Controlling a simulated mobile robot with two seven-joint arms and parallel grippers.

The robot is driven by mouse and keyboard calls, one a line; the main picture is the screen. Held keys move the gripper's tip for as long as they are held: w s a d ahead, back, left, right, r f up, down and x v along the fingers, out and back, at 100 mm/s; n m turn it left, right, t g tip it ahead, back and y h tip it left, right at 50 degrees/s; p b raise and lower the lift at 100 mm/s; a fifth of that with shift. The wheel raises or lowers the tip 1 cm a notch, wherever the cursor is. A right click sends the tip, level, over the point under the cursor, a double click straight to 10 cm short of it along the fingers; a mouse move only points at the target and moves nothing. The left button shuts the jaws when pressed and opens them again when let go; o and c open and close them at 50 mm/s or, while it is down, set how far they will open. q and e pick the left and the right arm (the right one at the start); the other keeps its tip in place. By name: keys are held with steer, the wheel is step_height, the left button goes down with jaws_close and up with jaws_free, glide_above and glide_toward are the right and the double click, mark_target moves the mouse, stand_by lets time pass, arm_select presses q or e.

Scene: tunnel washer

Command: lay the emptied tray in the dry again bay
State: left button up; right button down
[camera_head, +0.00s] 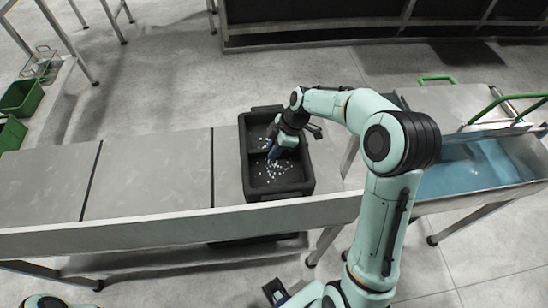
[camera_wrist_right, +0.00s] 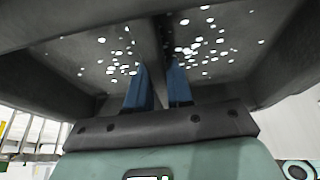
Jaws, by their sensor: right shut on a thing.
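A dark grey tray (camera_head: 308,180) with a divider and two compartments lies on the grey belt bench, near its right end. White specks (camera_head: 272,172) are scattered over the floors of both compartments; I cannot tell whether they are bits or holes. My right gripper (camera_head: 274,154) reaches down into the tray. In the right wrist view its blue fingers (camera_wrist_right: 160,88) stand on either side of the divider (camera_wrist_right: 148,45), shut on the tray there. Part of my left arm shows at the bottom edge, but its fingers are not clear. No bay marked dry again can be made out.
The bench (camera_head: 150,172) is bare left of the tray, with a pale raised rail (camera_head: 150,232) along its near side. A metal trough (camera_head: 478,165) with blue contents stands at right, beside green bars (camera_head: 500,105). Green crates (camera_head: 20,98) are at far left.

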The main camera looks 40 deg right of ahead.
steer(key=shift+f, duration=2.45)
steer(key=c, duration=1.4)
jaws_free()
steer(key=shift+f, duration=0.2)
steer(key=o, duration=0.4)
steer(key=shift+r, duration=0.1)
